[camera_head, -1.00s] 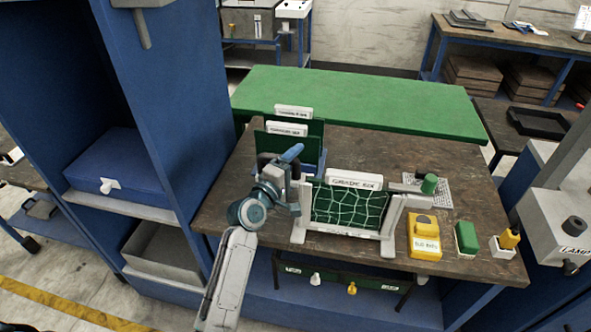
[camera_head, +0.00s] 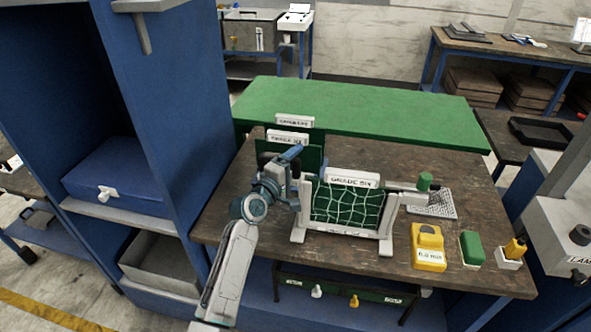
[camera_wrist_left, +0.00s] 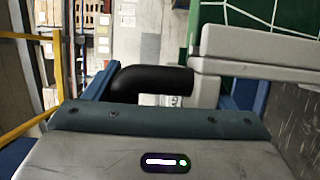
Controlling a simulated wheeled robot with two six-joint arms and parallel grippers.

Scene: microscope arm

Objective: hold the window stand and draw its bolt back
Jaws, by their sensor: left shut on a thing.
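My left gripper (camera_head: 296,187) is at the stand's left side. In the left wrist view it is shut on a black curved handle (camera_wrist_left: 150,80) beside the grey frame (camera_wrist_left: 250,45). The fingertips are partly hidden in the head view. My right gripper is out of view.
A blue cabinet (camera_head: 175,120) rises at left. A grey lamp unit (camera_head: 560,225) is at right.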

